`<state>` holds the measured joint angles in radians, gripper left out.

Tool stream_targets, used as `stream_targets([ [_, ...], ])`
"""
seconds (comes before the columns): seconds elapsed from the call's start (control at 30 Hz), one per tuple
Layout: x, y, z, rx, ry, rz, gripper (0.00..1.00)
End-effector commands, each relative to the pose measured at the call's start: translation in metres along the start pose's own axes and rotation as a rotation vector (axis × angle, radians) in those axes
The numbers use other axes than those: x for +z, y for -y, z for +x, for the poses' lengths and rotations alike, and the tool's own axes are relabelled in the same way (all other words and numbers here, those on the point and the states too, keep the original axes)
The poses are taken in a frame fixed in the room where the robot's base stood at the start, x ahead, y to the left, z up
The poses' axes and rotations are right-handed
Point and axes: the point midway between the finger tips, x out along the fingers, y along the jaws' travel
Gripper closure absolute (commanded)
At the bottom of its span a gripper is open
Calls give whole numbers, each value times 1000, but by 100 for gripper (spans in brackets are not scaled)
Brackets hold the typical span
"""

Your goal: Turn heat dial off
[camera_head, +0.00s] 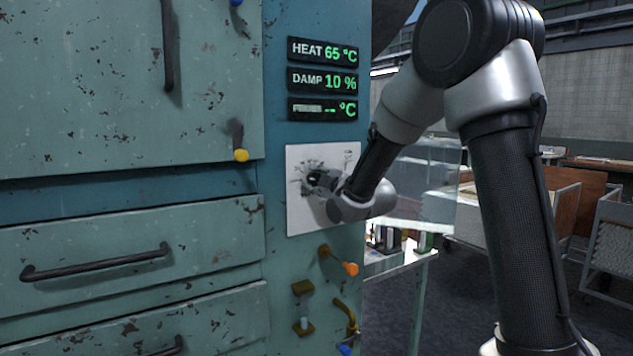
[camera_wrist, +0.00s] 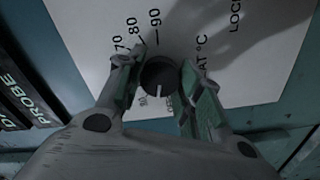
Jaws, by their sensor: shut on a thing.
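The heat dial (camera_wrist: 160,78) is a round black knob with a white pointer mark, set on a white plate (camera_wrist: 90,30) with printed numbers 70, 80 and 90. In the wrist view my gripper (camera_wrist: 160,82) has a finger on each side of the dial, shut on it. The pointer mark points toward the bottom of the wrist view. In the head view the plate (camera_head: 305,220) is on the cabinet front, and my gripper (camera_head: 318,182) is against it, hiding most of the dial. The heat display (camera_head: 323,52) reads 65 °C.
Below the plate are an orange-tipped lever (camera_head: 348,268), a brass switch (camera_head: 303,308) and a blue-tipped lever (camera_head: 346,348). A yellow-tipped lever (camera_head: 240,155) is at the left. Drawers with handles (camera_head: 95,263) fill the lower left. A table (camera_head: 400,264) stands at the right.

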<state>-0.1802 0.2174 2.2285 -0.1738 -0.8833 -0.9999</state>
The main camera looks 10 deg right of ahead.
Motion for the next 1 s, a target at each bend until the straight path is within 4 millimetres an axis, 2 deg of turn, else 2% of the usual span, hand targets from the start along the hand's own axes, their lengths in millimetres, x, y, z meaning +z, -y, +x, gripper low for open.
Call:
stream_targets([
  [0.2,1,2,-1,-5,3,-167,88],
  [0.47,1,2,-1,-6,3,-303,88],
  [1.0,2,2,-1,-6,3,-367,88],
])
